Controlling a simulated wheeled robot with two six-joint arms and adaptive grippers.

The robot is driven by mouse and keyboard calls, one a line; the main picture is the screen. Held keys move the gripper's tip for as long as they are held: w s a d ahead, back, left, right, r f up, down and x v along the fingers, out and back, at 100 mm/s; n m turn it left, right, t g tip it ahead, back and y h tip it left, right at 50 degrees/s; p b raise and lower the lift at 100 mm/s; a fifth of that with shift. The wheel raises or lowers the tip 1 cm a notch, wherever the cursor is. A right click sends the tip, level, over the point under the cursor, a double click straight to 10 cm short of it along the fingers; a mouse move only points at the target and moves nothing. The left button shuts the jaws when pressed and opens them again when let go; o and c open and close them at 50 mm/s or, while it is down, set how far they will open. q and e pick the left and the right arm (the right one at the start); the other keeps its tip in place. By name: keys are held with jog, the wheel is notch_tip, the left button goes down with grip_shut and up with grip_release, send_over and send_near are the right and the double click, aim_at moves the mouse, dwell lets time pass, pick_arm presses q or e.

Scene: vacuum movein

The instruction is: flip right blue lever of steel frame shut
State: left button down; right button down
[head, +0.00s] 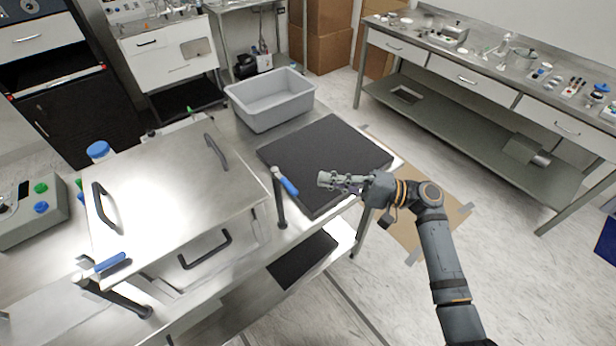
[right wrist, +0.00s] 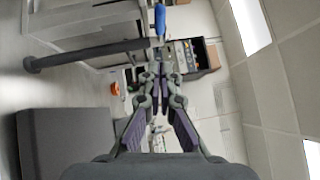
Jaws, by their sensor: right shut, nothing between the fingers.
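The steel frame (head: 170,195) is a box with a shiny flat top and black handles, on the bench at the left. Its right blue lever (head: 288,186) is a dark post with a blue grip, standing at the frame's right side. The left blue lever (head: 110,262) is at the front left corner. My right gripper (head: 326,180) is shut and empty, a little right of the right blue lever and apart from it, its fingers pointing left. In the right wrist view the lever's blue grip (right wrist: 179,2) is at the top, beyond the fingertips (right wrist: 159,62). My left gripper is not seen.
A black mat (head: 325,155) lies on the bench right of the frame, below my right gripper. A grey bin (head: 270,98) stands behind it. A blue-capped bottle (head: 98,150) is behind the frame. A side table (head: 480,85) with small items stands at the right.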

aim_at(288, 182)
jog(key=a+p, duration=0.1)
jog(key=s+a, duration=0.1)
jog(key=a, duration=0.1)
jog(key=s+a+r+p, duration=0.1)
jog(key=a, duration=0.1)
jog(key=shift+p, duration=0.35)
jog(key=shift+w, duration=0.1)
jog(key=shift+d, duration=0.1)
